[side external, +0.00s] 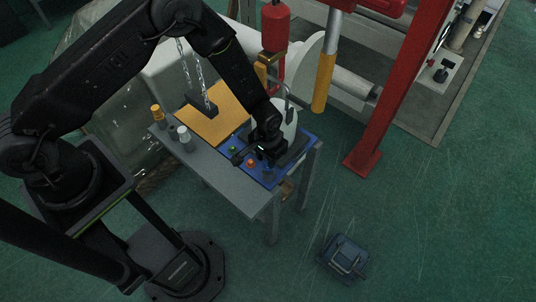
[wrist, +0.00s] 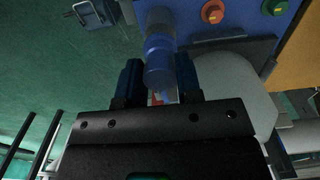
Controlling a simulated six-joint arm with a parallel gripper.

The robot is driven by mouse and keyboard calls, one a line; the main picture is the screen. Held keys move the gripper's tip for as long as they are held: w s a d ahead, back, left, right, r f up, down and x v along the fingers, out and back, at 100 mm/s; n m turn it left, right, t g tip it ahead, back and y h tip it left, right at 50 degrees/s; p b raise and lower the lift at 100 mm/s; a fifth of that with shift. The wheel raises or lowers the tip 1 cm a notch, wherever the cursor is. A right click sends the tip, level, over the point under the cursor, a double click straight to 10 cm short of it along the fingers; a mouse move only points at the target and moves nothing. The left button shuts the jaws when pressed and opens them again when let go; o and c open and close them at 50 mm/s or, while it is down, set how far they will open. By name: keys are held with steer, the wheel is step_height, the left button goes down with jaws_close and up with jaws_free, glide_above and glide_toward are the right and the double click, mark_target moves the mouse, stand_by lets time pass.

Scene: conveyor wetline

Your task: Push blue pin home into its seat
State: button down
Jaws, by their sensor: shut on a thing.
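The blue pin (wrist: 158,48) stands between the two dark fingers of my gripper (wrist: 158,82) in the wrist view. It is a glossy blue, stepped cylinder, and its far end points to the top of the picture. My gripper (side external: 266,155) is shut on it, low over the blue panel (side external: 310,142) at the bench's right end in the side view. In the side view the gripper mostly hides the pin. The seat is not clearly visible, so I cannot tell how deep the pin sits or whether it touches.
An orange button (side external: 250,162) and a green button (side external: 233,149) sit left of my gripper on the panel. White and orange fittings (side external: 185,140) stand on the grey bench. A red post (side external: 385,110) rises at right. A blue-grey box (side external: 345,258) lies on the floor.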

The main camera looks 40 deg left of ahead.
steer(key=shift+f, duration=0.85)
steer(key=c, duration=0.7)
jaws_free()
step_height(320, 180, up, 14)
steer(key=shift+f, duration=0.1)
